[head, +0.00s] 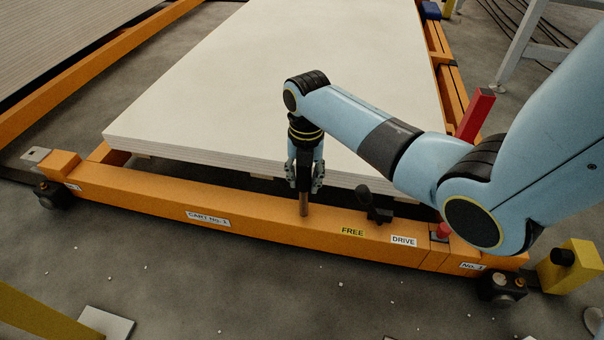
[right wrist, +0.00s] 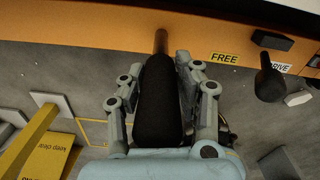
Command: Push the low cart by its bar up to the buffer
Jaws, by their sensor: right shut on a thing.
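The low cart is an orange frame (head: 150,195) labelled "CART No. 1", carrying a stack of pale boards (head: 270,70). A short upright bar (head: 304,209) with a brown lower end rises from its near beam. In the right wrist view the bar has a thick black grip (right wrist: 158,100). My right gripper (head: 304,178) is shut around this grip from above, its fingers on both sides of it in the right wrist view (right wrist: 160,95). I cannot tell for sure which thing is the buffer. My left gripper is not in view.
A black-knobbed lever (head: 372,200) stands near the "FREE" and "DRIVE" labels. A red post (head: 476,115) rises at the right. A yellow block (head: 571,266) with a black knob stands beside the cart's near right corner. A blue block (head: 430,10) is at the far right. The near floor is mostly open.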

